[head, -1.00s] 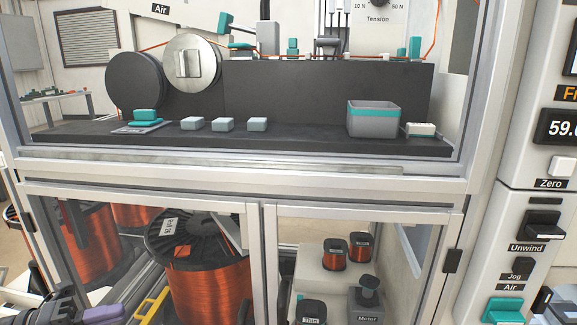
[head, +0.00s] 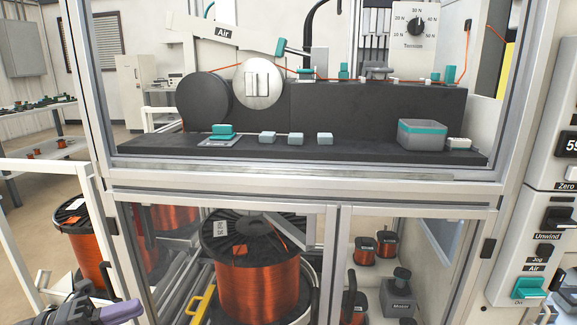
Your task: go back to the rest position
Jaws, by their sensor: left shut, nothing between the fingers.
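My left gripper (head: 98,312) is at the bottom left of the head view, low in front of the machine's lower doors. Its purple finger part shows, it is shut and it holds nothing. It is apart from everything around it. My right gripper is not in view.
The machine's metal frame (head: 330,188) stands in front. A large copper wire spool (head: 255,275) is in the lower bay. Another spool (head: 82,240) stands at the left. The control panel (head: 545,215) is at the right.

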